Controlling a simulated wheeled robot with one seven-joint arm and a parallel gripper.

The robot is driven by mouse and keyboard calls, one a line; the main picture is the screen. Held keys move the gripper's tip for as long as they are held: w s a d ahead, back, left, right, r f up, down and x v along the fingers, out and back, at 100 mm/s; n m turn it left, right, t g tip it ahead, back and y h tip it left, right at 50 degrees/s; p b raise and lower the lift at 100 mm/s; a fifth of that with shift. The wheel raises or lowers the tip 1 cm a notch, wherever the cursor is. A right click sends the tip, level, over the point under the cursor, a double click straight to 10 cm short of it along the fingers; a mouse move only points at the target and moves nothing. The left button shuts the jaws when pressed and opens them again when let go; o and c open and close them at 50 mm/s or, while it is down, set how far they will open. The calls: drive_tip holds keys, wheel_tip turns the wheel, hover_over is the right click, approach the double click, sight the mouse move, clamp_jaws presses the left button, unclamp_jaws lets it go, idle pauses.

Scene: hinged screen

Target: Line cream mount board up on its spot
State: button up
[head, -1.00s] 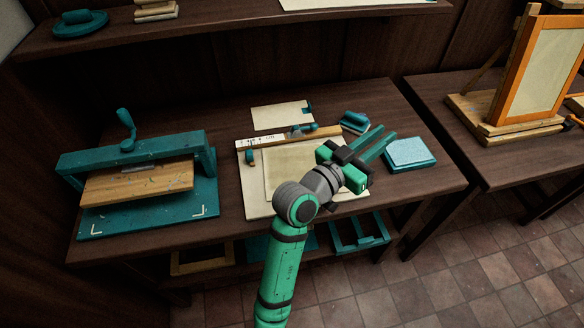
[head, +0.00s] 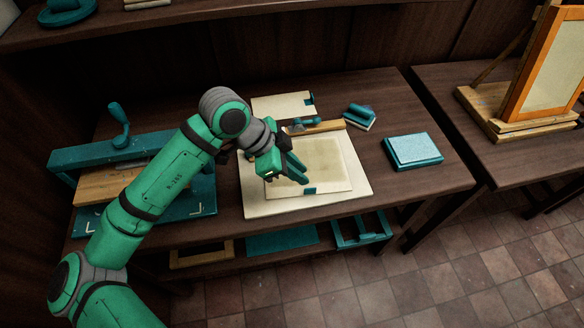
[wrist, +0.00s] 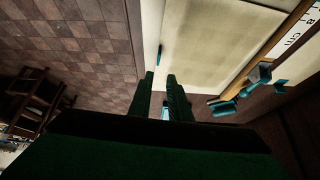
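A cream board (head: 335,183) with a tan middle lies on a larger pale board (head: 357,198) on the dark table. A small teal tab (head: 310,190) sits at its front edge; the tab also shows in the wrist view (wrist: 158,56). I cannot tell for certain which board is the mount board. My gripper (head: 301,172) is above the left part of the cream board, tilted toward its front right. In the wrist view its fingers (wrist: 165,92) are apart, with no board between them.
A wooden ruler (head: 317,128) with teal fittings lies along the boards' back edge. Behind it is another cream sheet (head: 282,104) with a teal tab. A teal brush-like tool (head: 361,116) and teal pad (head: 413,150) stand right. A teal press (head: 150,152) is left.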

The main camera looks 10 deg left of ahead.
sight(308, 189)
drive_tip(key=f, duration=0.2)
drive_tip(key=d+f, duration=0.1)
drive_tip(key=f, duration=0.1)
drive_tip(key=d+f, duration=0.1)
drive_tip(key=f, duration=0.2)
drive_tip(key=shift+w, duration=0.1)
drive_tip(key=shift+d+f, duration=0.1)
drive_tip(key=shift+f, duration=0.1)
drive_tip(key=shift+c, duration=0.9)
clamp_jaws()
